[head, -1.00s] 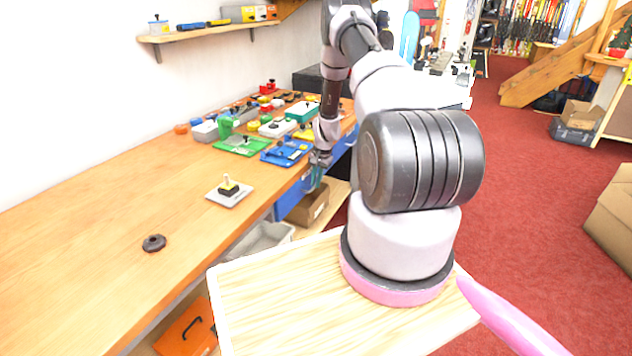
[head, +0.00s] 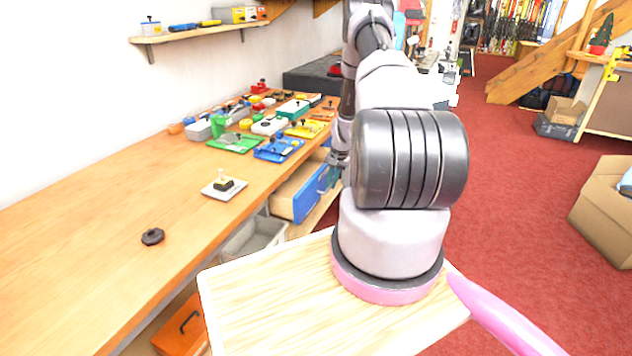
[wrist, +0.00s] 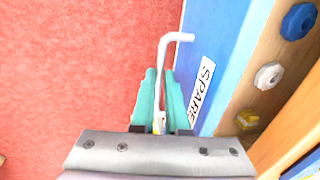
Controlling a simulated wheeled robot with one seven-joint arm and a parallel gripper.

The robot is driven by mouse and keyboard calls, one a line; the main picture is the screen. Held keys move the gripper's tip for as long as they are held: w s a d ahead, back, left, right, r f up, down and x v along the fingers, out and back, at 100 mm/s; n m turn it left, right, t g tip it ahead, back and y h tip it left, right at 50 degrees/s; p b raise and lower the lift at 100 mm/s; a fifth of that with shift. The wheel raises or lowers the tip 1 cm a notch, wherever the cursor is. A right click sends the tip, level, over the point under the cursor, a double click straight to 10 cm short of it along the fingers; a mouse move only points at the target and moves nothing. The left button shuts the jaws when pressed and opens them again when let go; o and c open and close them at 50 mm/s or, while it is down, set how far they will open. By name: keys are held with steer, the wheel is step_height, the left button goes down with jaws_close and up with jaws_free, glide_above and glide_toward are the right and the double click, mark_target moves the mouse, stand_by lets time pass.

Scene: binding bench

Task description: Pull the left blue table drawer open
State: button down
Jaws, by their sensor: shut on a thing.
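The left blue table drawer (head: 308,200) stands out from under the bench, with its wooden side showing in the head view. In the wrist view its blue front (wrist: 212,50) carries a label reading SPARE, and a white bar handle (wrist: 163,75) stands off it. My gripper (wrist: 158,90) has its teal fingers on both sides of the handle, shut on it. In the head view my gripper (head: 328,179) is at the drawer front, partly hidden by my arm.
The wooden bench top (head: 90,220) holds coloured trays, tools and a dark knob (head: 153,236). A grey bin (head: 252,238) sits below the bench. Red carpet (head: 520,230) is open at the right, with a cardboard box (head: 600,210) farther off.

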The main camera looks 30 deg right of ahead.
steer(key=s+d, duration=1)
steer(key=s, duration=0.3)
steer(key=shift+s+d, duration=0.1)
steer(key=c, duration=1.2)
jaws_free()
steer(key=shift+r, duration=0.1)
step_height(320, 180, up, 10)
steer(key=s+d, duration=0.1)
steer(key=shift+s+d+r, duration=0.15)
steer(key=shift+s+r, duration=0.1)
